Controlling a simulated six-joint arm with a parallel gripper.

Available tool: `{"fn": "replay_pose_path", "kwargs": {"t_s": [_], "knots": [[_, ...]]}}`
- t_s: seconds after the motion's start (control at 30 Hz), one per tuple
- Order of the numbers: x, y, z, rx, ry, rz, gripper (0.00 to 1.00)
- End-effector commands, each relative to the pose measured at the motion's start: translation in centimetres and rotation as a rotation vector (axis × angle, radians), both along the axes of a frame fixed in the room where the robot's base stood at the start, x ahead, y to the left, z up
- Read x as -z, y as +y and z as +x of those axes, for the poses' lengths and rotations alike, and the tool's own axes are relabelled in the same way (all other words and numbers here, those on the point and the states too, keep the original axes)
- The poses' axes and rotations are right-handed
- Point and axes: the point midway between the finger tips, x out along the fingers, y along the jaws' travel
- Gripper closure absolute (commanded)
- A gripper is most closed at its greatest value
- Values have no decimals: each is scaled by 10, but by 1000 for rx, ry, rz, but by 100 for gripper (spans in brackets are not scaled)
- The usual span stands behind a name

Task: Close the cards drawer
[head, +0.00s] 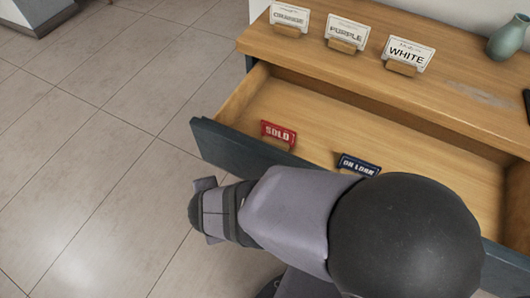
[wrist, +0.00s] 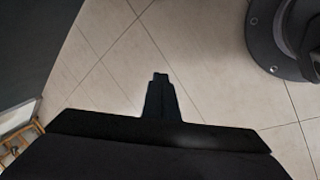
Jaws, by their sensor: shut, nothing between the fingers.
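The drawer (head: 205,139) has a dark front and a light wood inside, and it stands pulled out from the wooden cabinet (head: 345,75). A red SOLD card (head: 278,133) and a blue ON LOAN card (head: 359,165) stand inside it near the front. My gripper (head: 203,212) is outside the drawer, in front of its left part, with my arm hiding much of the right side of the front. In the wrist view my gripper (wrist: 159,78) is shut and empty over the floor. I cannot tell whether it touches the drawer front.
ORANGE (head: 289,18), PURPLE (head: 347,33) and WHITE (head: 408,53) cards stand in wooden holders on the cabinet top. A green vase (head: 508,38) is at the right. The tiled floor (head: 90,150) to the left is clear.

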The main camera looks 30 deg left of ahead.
Motion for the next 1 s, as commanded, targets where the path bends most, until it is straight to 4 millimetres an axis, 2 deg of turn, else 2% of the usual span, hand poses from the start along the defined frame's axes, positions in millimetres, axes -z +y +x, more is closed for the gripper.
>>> {"fn": "replay_pose_path", "kwargs": {"t_s": [0.03,0.67,1.0], "knots": [[-24,-5,-4,-25,-9,-23,100],[-126,-51,-25,-278,-111,-238,100],[-195,-80,-33,-431,-170,-358,100]]}}
